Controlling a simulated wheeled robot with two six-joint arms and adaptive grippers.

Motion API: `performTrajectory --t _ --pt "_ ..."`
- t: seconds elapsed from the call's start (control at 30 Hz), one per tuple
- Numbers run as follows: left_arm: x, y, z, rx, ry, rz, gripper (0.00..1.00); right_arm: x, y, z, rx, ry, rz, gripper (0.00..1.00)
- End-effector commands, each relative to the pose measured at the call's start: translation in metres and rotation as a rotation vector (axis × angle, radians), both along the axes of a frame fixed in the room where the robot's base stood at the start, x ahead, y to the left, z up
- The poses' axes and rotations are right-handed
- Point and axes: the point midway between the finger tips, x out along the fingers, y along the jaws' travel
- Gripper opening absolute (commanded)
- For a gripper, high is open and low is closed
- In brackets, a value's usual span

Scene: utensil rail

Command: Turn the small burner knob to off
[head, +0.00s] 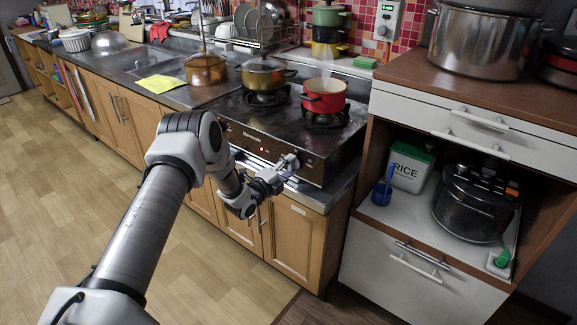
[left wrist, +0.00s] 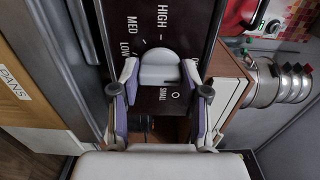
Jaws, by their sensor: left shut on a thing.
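The small burner knob (left wrist: 160,66) is a pale grey knob on the dark front panel of the stove (head: 250,143). In the left wrist view the marks HIGH, MED, LOW and SMALL and a small circle are printed around it. I cannot tell which mark its pointer faces. My left gripper (head: 288,165) is at the right part of the stove front. Its two purple-padded fingers, also in the left wrist view (left wrist: 160,76), are shut on the knob from both sides. In the head view the gripper hides the knob. My right gripper is not in view.
A red pot (head: 324,96) steams on the right burner, and a brass-coloured pot (head: 263,74) stands on the left one. A wooden cabinet (head: 460,95) with a rice tin (head: 411,167) and a cooker (head: 476,203) stands close to the right. The floor at left is clear.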

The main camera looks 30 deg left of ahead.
Motion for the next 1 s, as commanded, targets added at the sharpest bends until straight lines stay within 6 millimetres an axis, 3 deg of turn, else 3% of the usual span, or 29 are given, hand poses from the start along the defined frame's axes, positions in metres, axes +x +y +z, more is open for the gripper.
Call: performTrajectory --t 0.43,0.47,0.5,0.83,1.0 --pt "0.0 0.0 -0.001 0.012 0.0 -0.001 0.1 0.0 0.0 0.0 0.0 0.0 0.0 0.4" --pt "0.0 0.0 -0.001 0.012 0.0 -0.001 0.56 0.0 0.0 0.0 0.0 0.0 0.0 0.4" --pt "0.0 0.0 -0.001 0.012 0.0 -0.001 0.69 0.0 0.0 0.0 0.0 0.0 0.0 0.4" --pt "-0.001 0.0 0.0 0.011 -0.001 0.0 0.69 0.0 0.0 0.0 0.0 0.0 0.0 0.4" --pt "-0.023 0.003 0.0 0.007 0.001 0.003 0.69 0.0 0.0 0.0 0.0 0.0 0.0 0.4"
